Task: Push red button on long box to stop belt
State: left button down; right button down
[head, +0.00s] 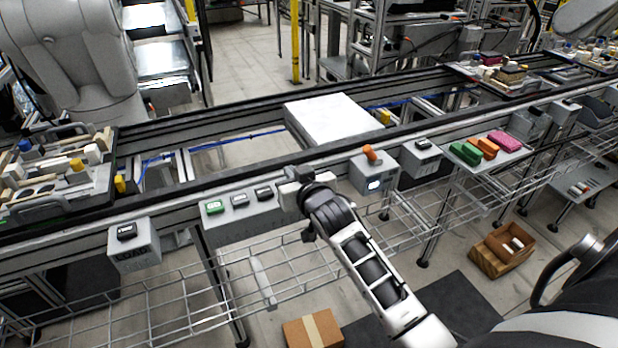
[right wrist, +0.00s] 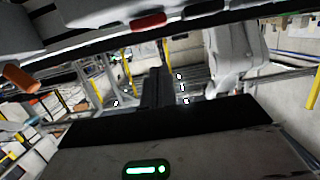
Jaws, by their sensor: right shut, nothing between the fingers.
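The long grey box (head: 240,222) is fixed along the near side of the belt, with a green button (head: 215,207), a grey button (head: 240,200) and a black button (head: 264,193) on top. My right gripper (head: 291,188) is shut and empty over the box's right end and hides that part. No red button shows in the head view. In the right wrist view a red button (right wrist: 150,22) shows near the top edge. Whether the gripper touches it I cannot tell. My left gripper is not in view.
A white box (head: 333,118) lies on the conveyor belt. A small grey box with an orange knob (head: 370,153) stands right of the gripper, and a box marked LOAD (head: 134,256) at the left. Trays of parts (head: 100,200) sit on the belt. A wire shelf runs below.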

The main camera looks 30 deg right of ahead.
jog(key=v, duration=0.9)
jog(key=shift+f+b, duration=0.15)
jog(key=shift+b, duration=0.15)
jog(key=shift+d, duration=0.1)
jog(key=s+a+f+n+g+y, duration=0.2)
jog(key=s+a+f, duration=0.4)
jog(key=s+f, duration=0.2)
jog(key=s+a+f+n+g+y, duration=0.2)
jog(key=s+a+f, duration=0.4)
jog(key=s+f, duration=0.3)
notch_tip(320, 180, down, 3)
jog(key=shift+s+a+g+y, duration=0.2)
jog(key=shift+s+g+y, duration=0.1)
jog(key=shift+g+y, duration=0.25)
